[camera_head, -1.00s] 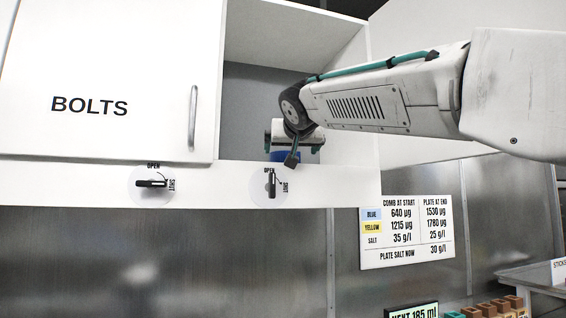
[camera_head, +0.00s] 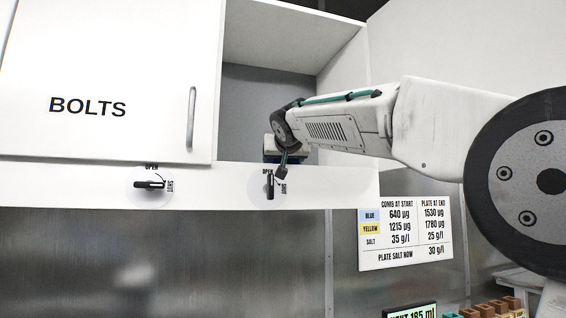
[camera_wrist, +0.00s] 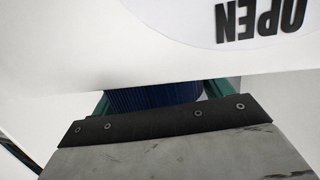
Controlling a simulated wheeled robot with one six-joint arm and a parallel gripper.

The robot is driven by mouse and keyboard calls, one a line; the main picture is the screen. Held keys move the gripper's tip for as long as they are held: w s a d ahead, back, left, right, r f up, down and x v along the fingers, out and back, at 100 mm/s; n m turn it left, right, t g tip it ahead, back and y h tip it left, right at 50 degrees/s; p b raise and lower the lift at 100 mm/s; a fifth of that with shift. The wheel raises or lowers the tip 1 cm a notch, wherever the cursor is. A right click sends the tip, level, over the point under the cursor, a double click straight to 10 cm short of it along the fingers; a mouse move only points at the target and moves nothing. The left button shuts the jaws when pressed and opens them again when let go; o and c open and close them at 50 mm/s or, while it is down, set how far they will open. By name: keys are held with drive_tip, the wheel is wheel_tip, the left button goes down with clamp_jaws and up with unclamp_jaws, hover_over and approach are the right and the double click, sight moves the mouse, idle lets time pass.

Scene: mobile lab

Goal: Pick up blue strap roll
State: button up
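The blue strap roll (camera_wrist: 155,97) shows in the wrist view as a dark blue ribbed surface between the teal fingers of my gripper (camera_wrist: 160,96). The fingers lie on either side of it, close to its edges; I cannot tell whether both touch it. The white cabinet front hides the fingertips and the rest of the roll. In the head view my gripper (camera_head: 283,158) is inside the open cabinet bay, behind the front ledge, mostly hidden by my wrist. Only a small dark blue patch shows there.
The white cabinet (camera_head: 345,95) has side walls around the open bay and a raised front ledge (camera_head: 335,185) with two knobs. The shut BOLTS door (camera_head: 110,80) is left of the bay. A sign (camera_head: 405,233) hangs below right.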

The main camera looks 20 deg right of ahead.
drive_tip(key=shift+c, duration=0.7)
drive_tip(key=shift+r, duration=0.1)
